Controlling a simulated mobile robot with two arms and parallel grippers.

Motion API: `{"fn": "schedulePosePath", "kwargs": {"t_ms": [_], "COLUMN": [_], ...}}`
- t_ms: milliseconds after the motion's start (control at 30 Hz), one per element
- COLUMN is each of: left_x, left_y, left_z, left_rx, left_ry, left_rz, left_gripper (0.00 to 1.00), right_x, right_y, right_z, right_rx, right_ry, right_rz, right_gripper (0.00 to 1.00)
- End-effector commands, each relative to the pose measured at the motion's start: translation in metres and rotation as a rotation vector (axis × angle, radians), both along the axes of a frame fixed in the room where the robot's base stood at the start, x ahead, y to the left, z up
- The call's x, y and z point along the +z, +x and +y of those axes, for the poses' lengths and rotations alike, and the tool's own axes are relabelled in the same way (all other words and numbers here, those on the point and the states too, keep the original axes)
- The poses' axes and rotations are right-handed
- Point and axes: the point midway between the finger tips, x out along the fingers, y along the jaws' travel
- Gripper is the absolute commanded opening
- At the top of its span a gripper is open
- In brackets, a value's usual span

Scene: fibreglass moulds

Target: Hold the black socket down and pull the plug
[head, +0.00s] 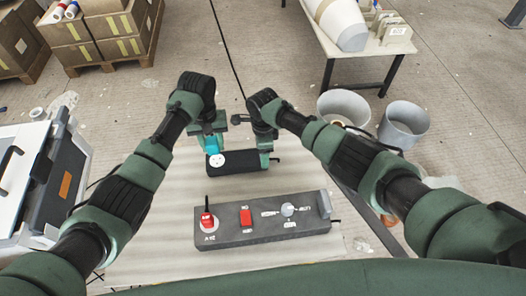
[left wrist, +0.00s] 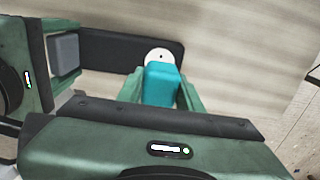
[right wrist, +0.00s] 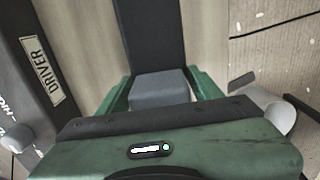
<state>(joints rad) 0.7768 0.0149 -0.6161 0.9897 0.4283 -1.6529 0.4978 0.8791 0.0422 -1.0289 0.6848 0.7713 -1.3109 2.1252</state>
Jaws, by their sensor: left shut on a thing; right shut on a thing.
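The black socket (head: 238,162) is a long dark block on the pale table, with a white round face (head: 217,160) near its left end. Holes show on that face, and it also appears in the left wrist view (left wrist: 157,55). My left gripper (head: 212,142) is shut on the teal plug (left wrist: 161,84). The plug is over the socket's left end and looks clear of the face, though the exact gap is hard to tell. My right gripper (head: 264,156) is shut on a grey block (right wrist: 160,88) at the socket's other end.
A dark grey panel (head: 265,238) with red switches and a white knob lies in front of the socket. A wheeled case (head: 30,190) stands left. A grey bucket (head: 404,122) and a pale bin (head: 343,106) stand right. Bare table lies left of the socket.

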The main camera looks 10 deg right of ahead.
Motion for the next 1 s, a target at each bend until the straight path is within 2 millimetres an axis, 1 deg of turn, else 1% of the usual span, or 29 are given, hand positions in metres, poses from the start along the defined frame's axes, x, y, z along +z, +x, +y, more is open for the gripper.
{"fn": "schedulePosePath", "kwargs": {"t_ms": [800, 1000], "left_x": [0.042, 0.048], "left_y": [0.001, 0.000], "left_z": [0.000, 0.000], "left_rx": [0.000, 0.001], "left_ry": [0.000, 0.000], "left_rz": [-0.002, -0.001], "left_gripper": [0.00, 0.00], "right_x": [0.000, 0.000], "right_y": [0.000, 0.000], "right_z": [0.000, 0.000], "right_rx": [0.000, 0.000], "right_ry": [0.000, 0.000], "right_rz": [0.000, 0.000], "right_gripper": [0.00, 0.00]}}
